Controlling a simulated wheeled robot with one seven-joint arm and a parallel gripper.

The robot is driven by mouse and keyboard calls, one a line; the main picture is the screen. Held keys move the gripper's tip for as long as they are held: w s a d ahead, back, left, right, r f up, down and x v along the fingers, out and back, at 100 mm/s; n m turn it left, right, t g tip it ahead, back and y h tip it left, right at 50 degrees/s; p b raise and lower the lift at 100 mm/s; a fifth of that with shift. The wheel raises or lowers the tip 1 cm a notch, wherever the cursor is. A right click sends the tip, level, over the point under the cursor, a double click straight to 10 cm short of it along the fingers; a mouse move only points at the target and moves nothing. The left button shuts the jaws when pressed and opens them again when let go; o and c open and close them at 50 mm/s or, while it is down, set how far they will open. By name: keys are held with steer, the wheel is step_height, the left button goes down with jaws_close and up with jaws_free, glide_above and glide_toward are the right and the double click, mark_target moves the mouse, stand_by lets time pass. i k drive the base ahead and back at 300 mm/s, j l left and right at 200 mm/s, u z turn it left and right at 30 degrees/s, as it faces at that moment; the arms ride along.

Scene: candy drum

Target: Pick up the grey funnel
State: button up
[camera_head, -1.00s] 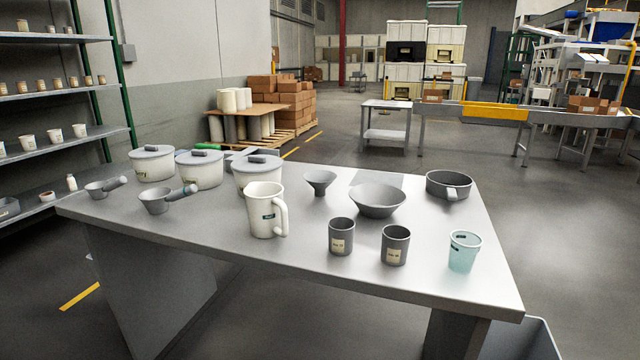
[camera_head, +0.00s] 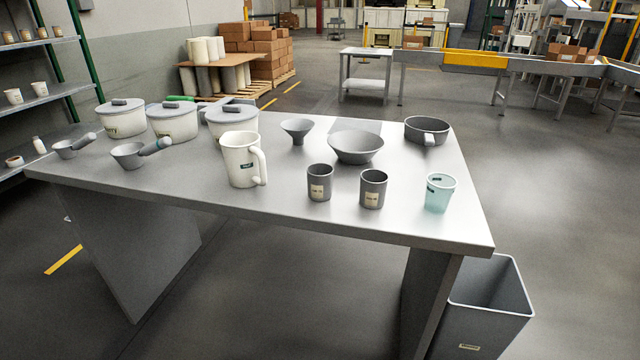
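The grey funnel (camera_head: 297,132) stands on the metal table (camera_head: 215,187), wide mouth up and narrow stem down. It is behind the white jug (camera_head: 241,160) and to its right. A wide grey bowl (camera_head: 355,147) is just to the funnel's right, with a small gap. The funnel is fully visible. My gripper is not in this view.
White lidded pots (camera_head: 172,122) and grey scoops (camera_head: 129,156) stand at the table's left. Two grey cups (camera_head: 319,183), a teal cup (camera_head: 439,193) and a grey pan (camera_head: 427,131) stand to the right. A grey bin (camera_head: 488,310) is on the floor.

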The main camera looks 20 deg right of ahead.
mark_target(298, 134)
steer(key=i+l, duration=0.15)
steer(key=i, duration=0.25)
steer(key=i+l+u, duration=0.1)
steer(key=i, duration=0.35)
